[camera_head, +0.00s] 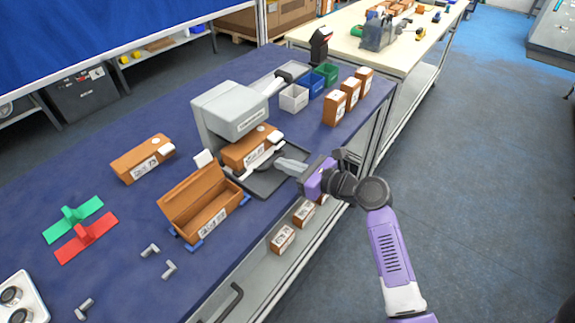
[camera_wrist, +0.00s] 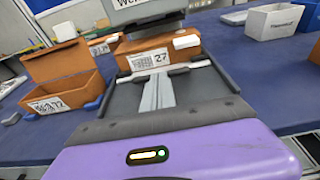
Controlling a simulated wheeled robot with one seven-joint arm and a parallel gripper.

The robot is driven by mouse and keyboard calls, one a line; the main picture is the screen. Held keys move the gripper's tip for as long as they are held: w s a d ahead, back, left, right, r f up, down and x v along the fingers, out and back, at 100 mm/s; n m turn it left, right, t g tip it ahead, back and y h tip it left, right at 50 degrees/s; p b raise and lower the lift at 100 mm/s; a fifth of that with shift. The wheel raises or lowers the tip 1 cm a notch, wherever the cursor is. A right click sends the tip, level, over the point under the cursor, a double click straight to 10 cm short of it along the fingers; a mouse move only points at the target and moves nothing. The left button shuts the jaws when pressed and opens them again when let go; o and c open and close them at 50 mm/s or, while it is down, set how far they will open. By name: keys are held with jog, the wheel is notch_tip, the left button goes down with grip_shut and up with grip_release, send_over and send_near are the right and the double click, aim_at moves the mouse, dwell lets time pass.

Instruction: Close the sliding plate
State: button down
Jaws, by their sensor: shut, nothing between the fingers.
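The dark grey sliding plate (camera_head: 266,185) sticks out toward the table's front edge from under the grey-white scanner housing (camera_head: 229,112). It also shows in the wrist view (camera_wrist: 213,88). A white bar (camera_wrist: 190,67) runs across the plate. A brown box (camera_head: 246,150) labelled 27 stands behind the bar, partly under the housing; the wrist view shows it too (camera_wrist: 160,53). My gripper (camera_head: 278,161) is shut and empty, low over the plate, its tips pointing at the bar. In the wrist view, the fingertips (camera_wrist: 156,80) are close to the bar; contact is unclear.
An open brown box (camera_head: 205,207) stands left of the plate, and a closed one (camera_head: 142,158) lies farther left. White, blue and green bins (camera_head: 293,97) and several upright brown boxes (camera_head: 335,109) stand to the right. Grey pegs (camera_head: 150,251) lie at the front left.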

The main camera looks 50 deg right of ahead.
jog(key=shift+w+a+r+p, duration=0.15)
jog(key=shift+w+p, duration=0.65)
jog(key=shift+w, duration=1.35)
jog(key=shift+r, duration=0.1)
